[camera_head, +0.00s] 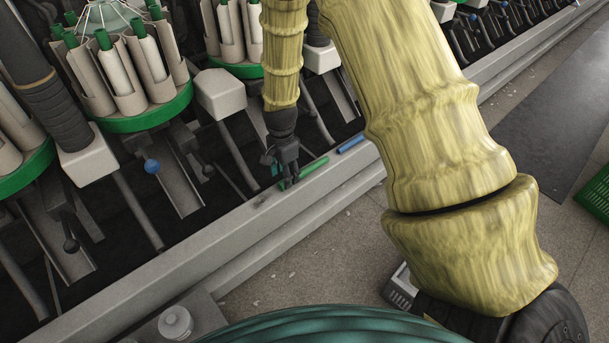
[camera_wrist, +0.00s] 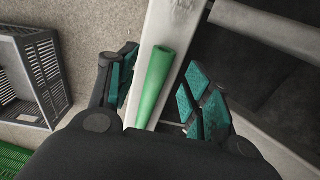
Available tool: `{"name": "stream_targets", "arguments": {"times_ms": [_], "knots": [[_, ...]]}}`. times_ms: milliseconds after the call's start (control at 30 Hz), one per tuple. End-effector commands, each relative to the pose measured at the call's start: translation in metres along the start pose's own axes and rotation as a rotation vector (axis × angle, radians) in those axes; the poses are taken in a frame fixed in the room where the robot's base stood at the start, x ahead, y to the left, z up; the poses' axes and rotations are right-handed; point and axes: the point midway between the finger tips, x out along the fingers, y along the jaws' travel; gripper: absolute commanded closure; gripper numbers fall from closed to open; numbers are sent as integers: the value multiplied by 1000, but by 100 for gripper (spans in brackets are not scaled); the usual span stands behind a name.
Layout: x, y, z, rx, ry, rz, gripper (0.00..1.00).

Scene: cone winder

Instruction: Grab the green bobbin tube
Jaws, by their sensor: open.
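The green bobbin tube (camera_wrist: 157,80) lies on the pale machine rail, between the two open fingers of my gripper (camera_wrist: 163,98) in the wrist view. Its near end is hidden behind the gripper body. A gap shows between the tube and the pads on each side. In the head view, my gripper (camera_head: 287,179) points down at the rail, and the green tube (camera_head: 314,167) sticks out to its right. The fingers cover part of the tube there.
A blue tube (camera_head: 351,143) lies farther along the rail (camera_head: 225,233). Green-rimmed carousels (camera_head: 140,118) with upright tubes stand behind. In the wrist view, a grey crate (camera_wrist: 40,75) and a green crate (camera_wrist: 14,158) are at the left. Open floor (camera_head: 318,256) lies before the rail.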

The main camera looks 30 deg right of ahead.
Motion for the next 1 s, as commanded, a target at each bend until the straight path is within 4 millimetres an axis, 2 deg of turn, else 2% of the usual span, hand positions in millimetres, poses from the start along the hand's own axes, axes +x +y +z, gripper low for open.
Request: {"name": "stream_targets", "arguments": {"times_ms": [33, 200, 467, 700, 1000], "knots": [[12, -1, -1, 1, -1, 1, 50], [29, -1, -1, 0, -1, 1, 50], [30, -1, -1, 0, 0, 1, 50], [30, -1, -1, 0, 0, 1, 94], [29, -1, -1, 0, 0, 0, 94]]}}
